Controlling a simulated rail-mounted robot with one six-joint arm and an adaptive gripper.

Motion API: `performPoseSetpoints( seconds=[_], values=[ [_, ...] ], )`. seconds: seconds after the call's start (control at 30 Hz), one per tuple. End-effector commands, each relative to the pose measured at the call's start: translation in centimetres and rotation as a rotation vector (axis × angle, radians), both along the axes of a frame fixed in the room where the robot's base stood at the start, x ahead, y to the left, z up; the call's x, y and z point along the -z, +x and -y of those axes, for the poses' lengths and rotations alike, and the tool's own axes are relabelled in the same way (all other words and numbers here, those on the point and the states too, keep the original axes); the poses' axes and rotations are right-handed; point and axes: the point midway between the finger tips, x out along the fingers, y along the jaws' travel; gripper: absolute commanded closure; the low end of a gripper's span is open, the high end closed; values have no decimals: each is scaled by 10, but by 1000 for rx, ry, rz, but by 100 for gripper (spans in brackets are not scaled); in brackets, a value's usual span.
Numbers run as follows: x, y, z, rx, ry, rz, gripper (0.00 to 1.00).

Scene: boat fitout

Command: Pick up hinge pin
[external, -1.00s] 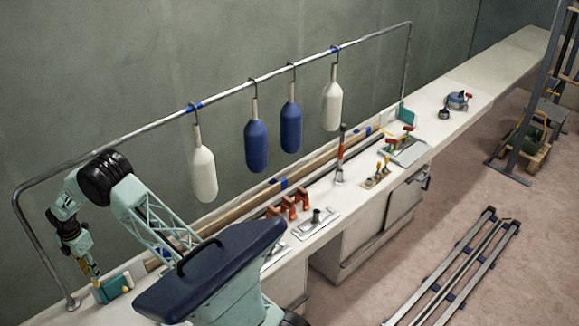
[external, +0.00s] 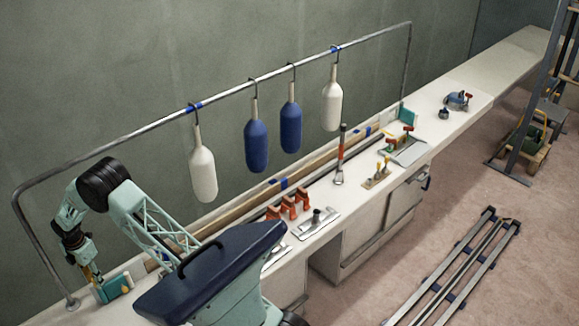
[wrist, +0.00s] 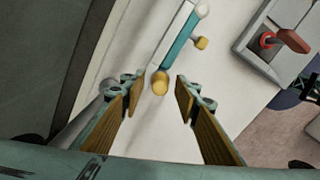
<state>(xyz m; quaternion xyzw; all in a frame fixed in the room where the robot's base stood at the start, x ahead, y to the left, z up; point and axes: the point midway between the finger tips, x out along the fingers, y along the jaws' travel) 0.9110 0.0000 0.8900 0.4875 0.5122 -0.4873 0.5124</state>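A teal and white block (wrist: 178,42) on the bench carries a yellow round-ended piece (wrist: 160,83) at its near end and a smaller yellow knob (wrist: 202,43) at its side. The round-ended yellow piece looks like the hinge pin, but I cannot tell for certain. In the wrist view my gripper (wrist: 158,92) is open, its two wood-coloured finger pads on either side of that piece, apart from it. In the external view my gripper (external: 93,278) hangs low beside the teal block (external: 117,286), partly overlapping it, so contact is hard to judge.
A grey metal tray with a red-handled clamp (wrist: 286,40) lies right of the block in the wrist view. A rail (external: 130,131) with hanging white and blue fenders (external: 255,147) runs above the bench. Orange clamps (external: 288,206) stand farther along. The bench's far right end (external: 500,65) is clear.

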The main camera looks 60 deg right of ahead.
Motion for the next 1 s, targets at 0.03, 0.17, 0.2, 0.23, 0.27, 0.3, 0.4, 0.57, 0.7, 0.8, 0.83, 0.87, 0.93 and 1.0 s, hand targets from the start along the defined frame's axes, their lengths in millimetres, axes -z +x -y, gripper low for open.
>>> performPoseSetpoints(
  seconds=[0.03,0.17,0.2,0.23,0.27,0.3,0.4,0.57,0.7,0.8,0.83,0.87,0.93,1.0],
  values=[
    [0,0,0,0,0,0,71],
    [0,0,0,0,0,0,71],
    [0,0,0,0,0,0,71],
    [0,0,0,0,0,0,71],
    [0,0,0,0,0,0,71],
    [0,0,0,0,0,0,74],
    [0,0,0,0,0,0,83],
    [0,0,0,0,0,0,97],
    [0,0,0,0,0,0,98],
    [0,0,0,0,0,0,98],
    [0,0,0,0,0,0,98],
    [-1,0,0,0,0,0,98],
    [-2,0,0,0,0,0,98],
    [-5,0,0,0,0,0,98]
  ],
)
